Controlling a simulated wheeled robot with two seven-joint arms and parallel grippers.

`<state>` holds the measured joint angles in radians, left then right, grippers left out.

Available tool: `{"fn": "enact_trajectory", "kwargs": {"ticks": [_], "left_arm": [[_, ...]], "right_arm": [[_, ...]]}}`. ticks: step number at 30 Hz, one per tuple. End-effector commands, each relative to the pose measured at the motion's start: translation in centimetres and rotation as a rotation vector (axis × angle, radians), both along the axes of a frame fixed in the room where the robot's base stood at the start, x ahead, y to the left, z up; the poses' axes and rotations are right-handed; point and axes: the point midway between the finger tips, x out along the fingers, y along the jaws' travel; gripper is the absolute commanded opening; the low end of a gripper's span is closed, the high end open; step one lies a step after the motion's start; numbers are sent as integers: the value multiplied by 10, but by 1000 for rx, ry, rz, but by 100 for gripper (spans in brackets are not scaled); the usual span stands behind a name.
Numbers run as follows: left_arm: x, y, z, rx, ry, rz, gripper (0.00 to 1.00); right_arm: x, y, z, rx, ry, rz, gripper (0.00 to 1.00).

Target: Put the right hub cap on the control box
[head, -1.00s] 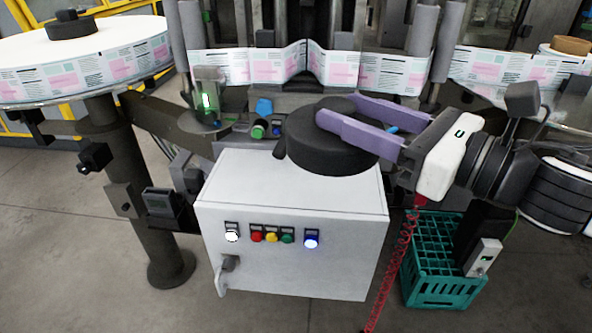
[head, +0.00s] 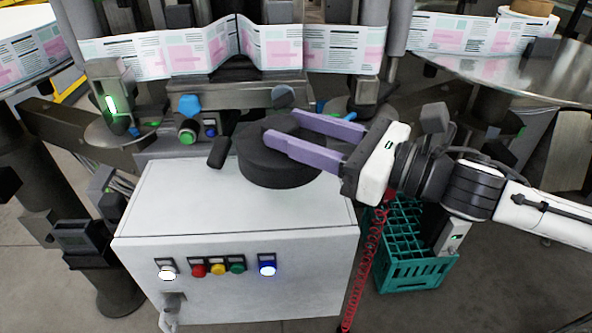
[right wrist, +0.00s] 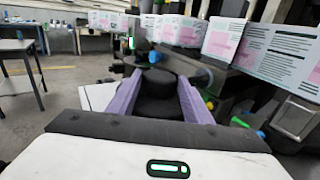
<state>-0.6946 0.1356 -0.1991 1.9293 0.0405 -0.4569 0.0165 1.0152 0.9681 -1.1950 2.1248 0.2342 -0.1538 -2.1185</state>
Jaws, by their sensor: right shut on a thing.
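The hub cap (head: 277,167) is a black round disc with a raised centre knob. My right gripper (head: 267,139) is shut on the knob with its purple fingers, and the cap also shows between the fingers in the right wrist view (right wrist: 158,106). The control box (head: 235,262) is a white cabinet with a row of lit buttons on its front. The cap is over the back right part of the box top; I cannot tell whether it touches the top. My left gripper is not in view.
A teal crate (head: 418,274) stands on the floor right of the box, with a red coiled cord (head: 366,270) between them. The labelling machine with its label web (head: 270,46) is close behind. The front left of the box top is clear.

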Motion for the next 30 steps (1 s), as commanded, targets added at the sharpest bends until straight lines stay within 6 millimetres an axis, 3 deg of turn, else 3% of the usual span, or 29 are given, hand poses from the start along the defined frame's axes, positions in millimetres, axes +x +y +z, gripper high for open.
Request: {"fn": "enact_trajectory", "kwargs": {"ticks": [13,27,28,30], "left_arm": [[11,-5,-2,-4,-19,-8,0],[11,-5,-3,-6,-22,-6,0],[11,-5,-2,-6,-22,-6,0],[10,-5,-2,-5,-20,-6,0]], "right_arm": [[0,1,-53,3,0,1,14],[0,0,-62,2,-5,1,14],[0,0,-62,0,-2,0,50],[0,0,-62,0,-1,0,62]]}}
